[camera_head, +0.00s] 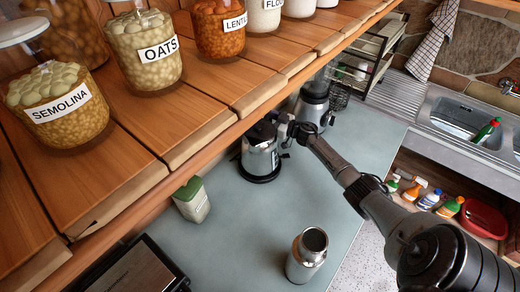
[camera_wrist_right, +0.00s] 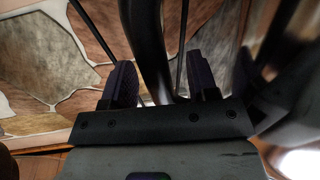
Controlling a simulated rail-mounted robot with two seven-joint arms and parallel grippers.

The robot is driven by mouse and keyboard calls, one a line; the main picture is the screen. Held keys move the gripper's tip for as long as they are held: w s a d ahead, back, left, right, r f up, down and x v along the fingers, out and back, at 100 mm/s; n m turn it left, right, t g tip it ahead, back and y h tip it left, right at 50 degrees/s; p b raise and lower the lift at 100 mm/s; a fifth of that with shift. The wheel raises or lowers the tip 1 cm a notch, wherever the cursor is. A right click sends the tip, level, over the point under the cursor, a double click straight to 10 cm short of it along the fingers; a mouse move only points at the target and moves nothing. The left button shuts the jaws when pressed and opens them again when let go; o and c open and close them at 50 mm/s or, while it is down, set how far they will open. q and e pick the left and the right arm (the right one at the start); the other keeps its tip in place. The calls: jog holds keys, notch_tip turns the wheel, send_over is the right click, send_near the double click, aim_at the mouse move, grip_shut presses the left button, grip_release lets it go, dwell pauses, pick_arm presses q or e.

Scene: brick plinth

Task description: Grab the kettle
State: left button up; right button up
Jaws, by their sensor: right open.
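The kettle (camera_head: 260,158), silver with a black lid and black base, stands upright on the grey-green counter under the shelf edge. My right gripper (camera_head: 284,124) is at the kettle's upper right side, and partly covers it. In the right wrist view my right gripper (camera_wrist_right: 162,88) is open, with a dark curved bar (camera_wrist_right: 150,50) between its two fingers. The bar looks like the kettle's handle. I cannot tell whether either finger touches it. My left gripper is not in view.
A wooden shelf (camera_head: 110,165) with several labelled jars overhangs the counter (camera_head: 235,225). A grey appliance (camera_head: 314,105) stands just behind the kettle. A green-lidded container (camera_head: 192,200) and a steel canister (camera_head: 306,258) stand nearer. The sink (camera_head: 455,118) is at right.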

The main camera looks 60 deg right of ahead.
jog(key=shift+w, duration=0.8)
grip_shut()
dwell(0.9)
jog(key=shift+r, duration=0.15)
